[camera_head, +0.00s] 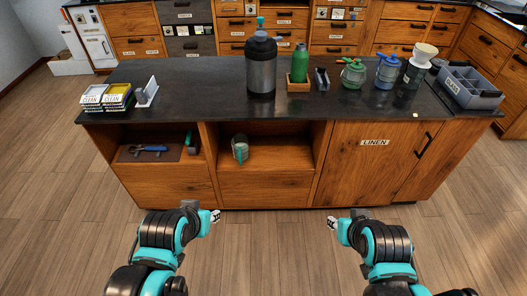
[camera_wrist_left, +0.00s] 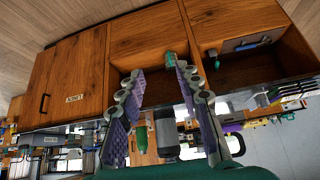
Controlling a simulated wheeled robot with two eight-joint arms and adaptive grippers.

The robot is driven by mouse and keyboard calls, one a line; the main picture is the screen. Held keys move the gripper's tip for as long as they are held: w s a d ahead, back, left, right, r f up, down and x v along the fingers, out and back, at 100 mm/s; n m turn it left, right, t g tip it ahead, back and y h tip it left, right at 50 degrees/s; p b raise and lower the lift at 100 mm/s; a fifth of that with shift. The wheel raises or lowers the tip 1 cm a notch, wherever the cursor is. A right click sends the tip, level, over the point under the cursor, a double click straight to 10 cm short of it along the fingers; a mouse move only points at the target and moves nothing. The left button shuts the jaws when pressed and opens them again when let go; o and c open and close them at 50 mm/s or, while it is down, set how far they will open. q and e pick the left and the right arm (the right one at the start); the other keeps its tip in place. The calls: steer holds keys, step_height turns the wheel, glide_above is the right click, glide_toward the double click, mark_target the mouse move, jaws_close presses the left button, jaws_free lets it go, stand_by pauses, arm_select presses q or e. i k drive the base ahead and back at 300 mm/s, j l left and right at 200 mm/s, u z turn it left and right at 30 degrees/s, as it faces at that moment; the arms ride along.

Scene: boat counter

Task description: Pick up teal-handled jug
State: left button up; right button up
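A small grey jug with a teal handle (camera_head: 240,149) stands in the middle open compartment of the counter, near its left wall. In the left wrist view a small teal and grey thing (camera_wrist_left: 170,58), which looks like this jug, shows between my fingertips, some way off. My left gripper (camera_head: 215,216) is in front of the counter, lower and nearer to me than the jug. The left wrist view shows its fingers (camera_wrist_left: 160,70) spread and empty. My right gripper (camera_head: 332,221) is in front of the linen door, apart from everything; its fingers are too small to judge.
The dark countertop (camera_head: 205,85) holds a large grey flask (camera_head: 262,68), a green bottle (camera_head: 300,64), green and blue lidded pots (camera_head: 353,75) and a grey crate (camera_head: 470,90). The left compartment holds a blue-handled tool (camera_head: 147,149). Floor before the counter is clear.

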mark_target(239, 143)
steer(key=i+j+z, duration=0.15)
steer(key=j+z, duration=0.45)
steer(key=i+j+z, duration=0.1)
steer(key=j+z, duration=0.2)
steer(key=j, duration=0.2)
steer(key=i+j, duration=0.15)
steer(key=j, duration=0.25)
steer(key=i+j, duration=0.1)
steer(key=j, duration=0.3)
steer(key=i+j+z, duration=0.1)
steer(key=j, duration=0.3)
steer(key=i, duration=0.25)
